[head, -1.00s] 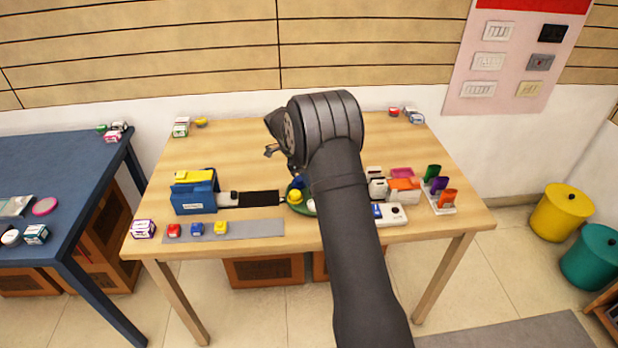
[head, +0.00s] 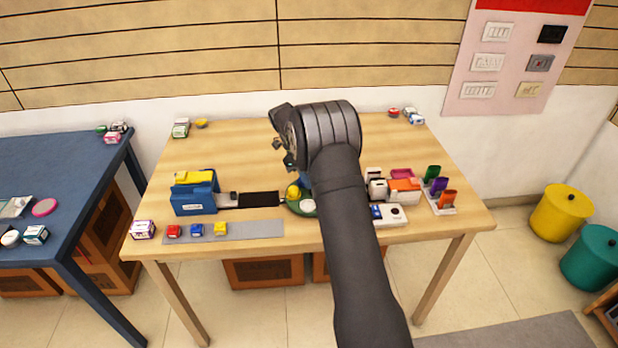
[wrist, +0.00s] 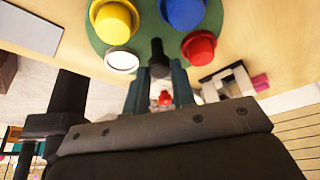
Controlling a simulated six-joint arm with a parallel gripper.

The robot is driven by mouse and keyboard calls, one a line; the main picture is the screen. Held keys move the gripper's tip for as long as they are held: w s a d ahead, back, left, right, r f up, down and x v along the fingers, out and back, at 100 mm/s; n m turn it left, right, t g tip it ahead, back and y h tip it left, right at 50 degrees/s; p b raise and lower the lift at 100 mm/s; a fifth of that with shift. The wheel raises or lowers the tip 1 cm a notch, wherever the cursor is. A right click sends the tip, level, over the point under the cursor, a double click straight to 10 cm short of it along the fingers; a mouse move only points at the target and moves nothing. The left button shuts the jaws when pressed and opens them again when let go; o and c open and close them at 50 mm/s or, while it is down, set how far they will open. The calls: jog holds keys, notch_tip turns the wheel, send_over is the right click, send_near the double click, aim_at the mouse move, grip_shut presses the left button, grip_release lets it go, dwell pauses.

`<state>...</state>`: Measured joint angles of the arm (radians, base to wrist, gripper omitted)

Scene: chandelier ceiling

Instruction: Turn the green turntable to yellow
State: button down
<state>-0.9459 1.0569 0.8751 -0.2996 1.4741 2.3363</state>
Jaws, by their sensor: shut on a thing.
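The green turntable (head: 301,207) sits near the front middle of the wooden table, partly hidden by my arm in the head view. The wrist view shows its green disc (wrist: 158,30) with a yellow piece (wrist: 114,22), a blue piece (wrist: 183,12), a red piece (wrist: 198,47) and a white round piece (wrist: 121,60) around its rim. A dark upright handle (wrist: 157,50) stands between them. My gripper (wrist: 159,78) is shut on this handle, a finger on either side. In the head view the yellow piece (head: 293,191) is at the disc's left side.
A blue box with a yellow top (head: 195,191) and a dark strip (head: 259,199) stand left of the turntable. A grey strip (head: 255,230) with small coloured blocks lies in front. White and orange items (head: 404,187) and a coloured holder (head: 440,190) stand right. The table's back is mostly clear.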

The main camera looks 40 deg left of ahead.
dwell(0.5)
jog(key=c, duration=1.2)
grip_release()
jog(key=v, duration=1.7)
jog(key=shift+a, duration=0.25)
jog(key=shift+s+r, duration=0.1)
jog(key=shift+r, duration=0.05)
jog(key=x, duration=1.7)
jog(key=shift+d, duration=0.25)
